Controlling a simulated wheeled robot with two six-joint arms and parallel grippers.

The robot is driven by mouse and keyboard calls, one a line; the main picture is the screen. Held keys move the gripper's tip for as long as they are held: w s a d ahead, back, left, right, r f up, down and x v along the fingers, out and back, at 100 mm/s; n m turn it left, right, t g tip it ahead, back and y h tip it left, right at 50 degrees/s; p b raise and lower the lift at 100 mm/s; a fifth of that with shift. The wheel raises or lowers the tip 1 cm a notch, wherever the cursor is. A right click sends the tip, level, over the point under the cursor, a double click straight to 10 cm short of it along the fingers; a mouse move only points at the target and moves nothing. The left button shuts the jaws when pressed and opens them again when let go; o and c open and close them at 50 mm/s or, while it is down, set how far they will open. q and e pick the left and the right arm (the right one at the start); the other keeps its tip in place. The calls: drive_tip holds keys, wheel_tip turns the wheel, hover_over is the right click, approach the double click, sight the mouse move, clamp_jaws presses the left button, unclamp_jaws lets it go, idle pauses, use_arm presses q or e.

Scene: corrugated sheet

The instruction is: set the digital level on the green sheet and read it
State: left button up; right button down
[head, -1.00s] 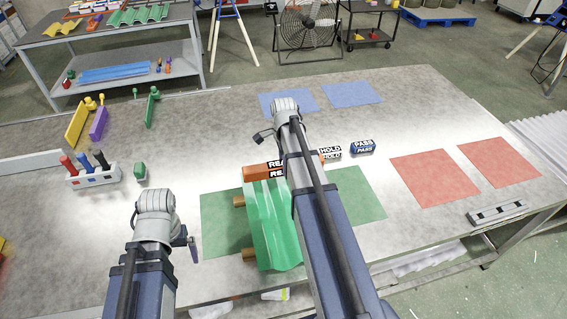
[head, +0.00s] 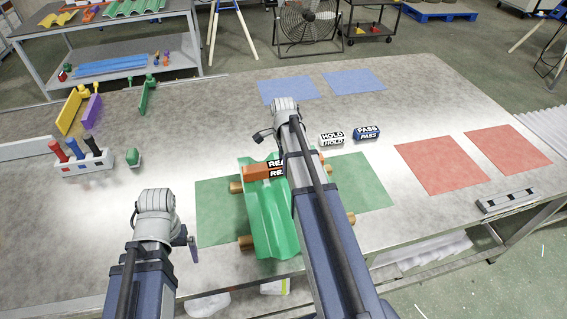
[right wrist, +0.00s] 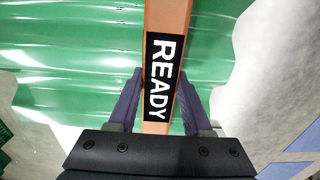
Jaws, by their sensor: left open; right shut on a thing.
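The green corrugated sheet (head: 265,222) lies across wooden bars (head: 236,187) on a green mat (head: 215,205). An orange level (head: 256,172) with a READY label lies crosswise over the sheet's far part. In the right wrist view the level (right wrist: 167,25) passes between the fingers of my right gripper (right wrist: 160,78), which is shut on it. Green ridges show on both sides of it. I cannot tell whether it touches the sheet. My right arm hides the level's right end in the head view. My left gripper (head: 192,246) is open and empty, left of the sheet, partly hidden by its arm.
HOLD (head: 332,139) and PASS (head: 367,132) blocks stand right of my right arm. A tool holder (head: 84,165) stands at the left. Red mats (head: 440,167), blue mats (head: 288,90) and a grey bar (head: 507,200) lie on the table. The table's middle left is clear.

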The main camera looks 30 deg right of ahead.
drive_tip(key=shift+f, duration=0.2)
idle(0.5)
drive_tip(key=shift+c, duration=1.3)
unclamp_jaws()
drive_tip(key=shift+r, duration=0.15)
wheel_tip(320, 180, up, 8)
drive_tip(key=p, duration=0.7)
drive_tip(key=shift+f+p, duration=0.2)
drive_tip(key=shift+p, duration=0.1)
drive_tip(key=shift+f, duration=0.15)
wheel_tip(320, 180, down, 8)
drive_tip(key=b, duration=0.8)
drive_tip(key=shift+r, duration=0.3)
